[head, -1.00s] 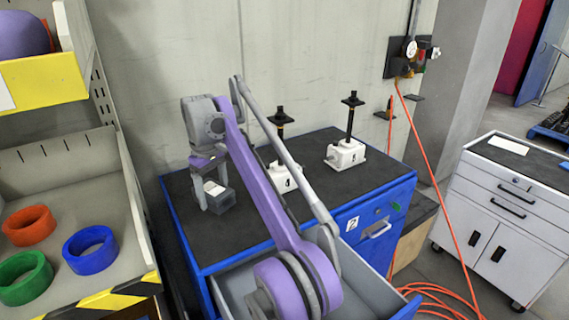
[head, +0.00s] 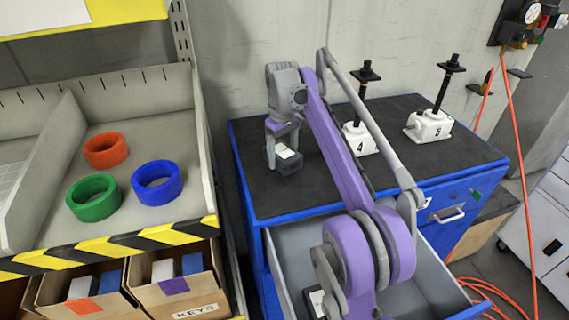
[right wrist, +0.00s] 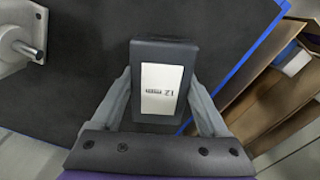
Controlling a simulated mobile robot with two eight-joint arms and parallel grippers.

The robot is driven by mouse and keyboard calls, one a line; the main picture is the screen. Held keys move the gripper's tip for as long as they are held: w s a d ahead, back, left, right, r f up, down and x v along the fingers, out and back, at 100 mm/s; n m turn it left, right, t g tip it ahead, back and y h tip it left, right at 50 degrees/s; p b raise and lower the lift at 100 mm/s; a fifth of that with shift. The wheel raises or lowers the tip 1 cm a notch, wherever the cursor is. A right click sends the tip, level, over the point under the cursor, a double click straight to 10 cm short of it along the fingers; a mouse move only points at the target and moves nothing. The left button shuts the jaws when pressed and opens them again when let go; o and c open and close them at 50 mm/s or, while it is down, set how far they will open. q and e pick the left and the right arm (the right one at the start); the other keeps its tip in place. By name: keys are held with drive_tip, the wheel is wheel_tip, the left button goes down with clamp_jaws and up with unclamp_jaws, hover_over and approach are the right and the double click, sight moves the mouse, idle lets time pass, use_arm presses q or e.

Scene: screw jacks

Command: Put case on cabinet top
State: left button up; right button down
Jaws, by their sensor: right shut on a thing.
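The case (head: 289,163) is a small dark box with a white label. In the right wrist view the case (right wrist: 162,52) lies between my right gripper's fingers, its label facing the camera. My right gripper (head: 283,150) is shut on the case, at the left part of the cabinet's black top. The cabinet top (head: 300,200) is a dark mat on a blue cabinet, and it fills much of the right wrist view (right wrist: 235,45). The case is at or just above the surface; I cannot tell whether it touches. My left gripper is not in view.
Two white screw jacks (head: 359,138) and (head: 428,126) stand at the back and right of the top. An open drawer (head: 430,283) juts out in front. A shelf with coloured rings (head: 155,184) and cardboard boxes (head: 180,284) is at left. An orange hose (head: 518,150) hangs at right.

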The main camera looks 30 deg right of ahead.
sight(283, 151)
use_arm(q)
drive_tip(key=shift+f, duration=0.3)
use_arm(e)
drive_tip(key=shift+f, duration=1.35)
drive_tip(key=shift+f, duration=0.2)
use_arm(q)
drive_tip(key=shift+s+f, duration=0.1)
use_arm(e)
unclamp_jaws()
drive_tip(key=shift+r, duration=0.1)
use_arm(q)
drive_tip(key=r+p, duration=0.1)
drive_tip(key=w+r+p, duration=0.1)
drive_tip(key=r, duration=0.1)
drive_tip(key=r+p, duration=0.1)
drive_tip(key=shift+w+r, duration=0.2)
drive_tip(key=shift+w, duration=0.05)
use_arm(e)
wheel_tip(283, 151, up, 12)
drive_tip(key=shift+r, duration=0.1)
